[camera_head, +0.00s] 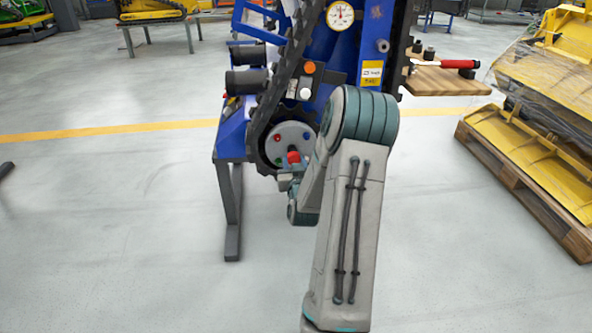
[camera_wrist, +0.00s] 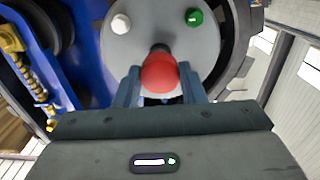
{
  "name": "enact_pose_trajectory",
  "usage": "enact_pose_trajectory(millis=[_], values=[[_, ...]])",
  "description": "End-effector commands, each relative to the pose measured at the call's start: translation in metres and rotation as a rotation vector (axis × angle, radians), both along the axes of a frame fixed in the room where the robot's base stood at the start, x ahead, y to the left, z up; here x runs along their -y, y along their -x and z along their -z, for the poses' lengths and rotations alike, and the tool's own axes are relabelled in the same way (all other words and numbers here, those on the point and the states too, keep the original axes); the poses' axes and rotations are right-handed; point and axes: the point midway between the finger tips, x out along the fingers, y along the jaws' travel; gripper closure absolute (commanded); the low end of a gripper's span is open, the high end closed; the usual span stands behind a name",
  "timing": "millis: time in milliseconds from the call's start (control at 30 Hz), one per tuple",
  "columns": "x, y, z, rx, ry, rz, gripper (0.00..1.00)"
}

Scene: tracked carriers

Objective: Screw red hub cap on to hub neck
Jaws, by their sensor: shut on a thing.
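The red hub cap (camera_wrist: 160,73) is between my gripper's (camera_wrist: 158,88) two fingers in the wrist view, with the fingers shut on its sides. The dark end of the hub neck (camera_wrist: 160,48) shows just beyond the cap, at the middle of the grey hub disc (camera_wrist: 126,45). The cap appears lined up with the neck; I cannot tell whether its thread is engaged. In the head view the red cap (camera_head: 293,157) is in front of the grey hub disc (camera_head: 290,138), and my gripper (camera_head: 287,174) is partly hidden by my arm.
A dark toothed sprocket and track (camera_head: 268,115) surround the disc. White and green knobs (camera_wrist: 194,17) stand on the disc near the fingers. A blue frame (camera_head: 232,140) carries it all. A wooden shelf (camera_head: 440,82) with a red-handled tool is to the right.

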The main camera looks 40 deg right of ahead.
Motion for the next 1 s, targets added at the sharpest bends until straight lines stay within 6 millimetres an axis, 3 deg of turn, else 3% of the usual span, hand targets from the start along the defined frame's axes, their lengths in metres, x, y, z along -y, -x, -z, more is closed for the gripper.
enact_pose_trajectory(millis=[267,1000], values=[[0.0056,-0.0091,-0.0001,0.0,0.0,0.0,0.84],[0.0054,-0.0095,0.0009,-0.001,0.001,0.0,0.84]])
